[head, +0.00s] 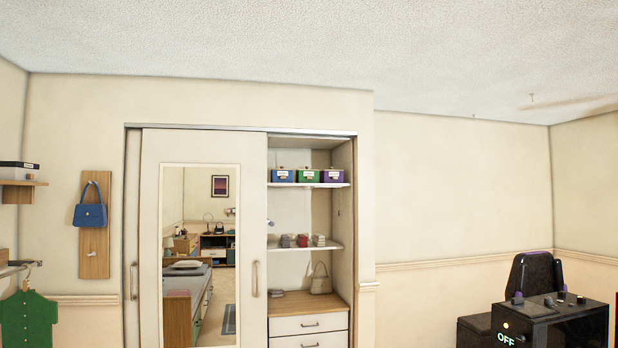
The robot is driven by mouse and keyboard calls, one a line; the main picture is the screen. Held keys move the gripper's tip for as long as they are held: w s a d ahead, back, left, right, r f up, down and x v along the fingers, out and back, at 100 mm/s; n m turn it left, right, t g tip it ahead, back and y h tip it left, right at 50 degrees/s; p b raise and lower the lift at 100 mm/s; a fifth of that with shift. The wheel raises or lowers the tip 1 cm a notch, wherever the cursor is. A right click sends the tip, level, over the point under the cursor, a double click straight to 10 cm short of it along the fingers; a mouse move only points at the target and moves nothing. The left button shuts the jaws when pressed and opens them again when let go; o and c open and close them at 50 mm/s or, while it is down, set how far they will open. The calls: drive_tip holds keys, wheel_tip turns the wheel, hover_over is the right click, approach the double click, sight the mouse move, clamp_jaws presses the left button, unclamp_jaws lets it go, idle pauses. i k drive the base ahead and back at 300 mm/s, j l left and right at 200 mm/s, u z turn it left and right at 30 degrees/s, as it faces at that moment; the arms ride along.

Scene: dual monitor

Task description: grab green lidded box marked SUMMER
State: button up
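A green lidded box (308,176) stands on the upper shelf of the open right side of the closet. It sits between a blue box (283,176) on its left and a purple box (332,176) on its right. Each box has a small pale label on its front, too small to read from here. My gripper is not in view.
A sliding mirror door (200,250) covers the closet's left side. The lower shelf (290,248) holds several small items, and a handbag (320,279) stands on the wooden drawer top. A black desk with a chair (535,285) is at right.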

sight(301, 176)
drive_tip(key=i+j, duration=0.2)
drive_tip(key=i, duration=0.3)
drive_tip(key=i+j, duration=0.15)
drive_tip(key=i, duration=0.4)
drive_tip(key=i+j+z, duration=0.1)
drive_tip(key=i, duration=0.4)
drive_tip(key=i+j, duration=0.3)
drive_tip(key=i, duration=0.25)
drive_tip(key=i+j, duration=0.2)
drive_tip(key=i, duration=0.3)
drive_tip(key=i+j+z, duration=0.1)
drive_tip(key=i+j, duration=0.15)
drive_tip(key=i, duration=0.25)
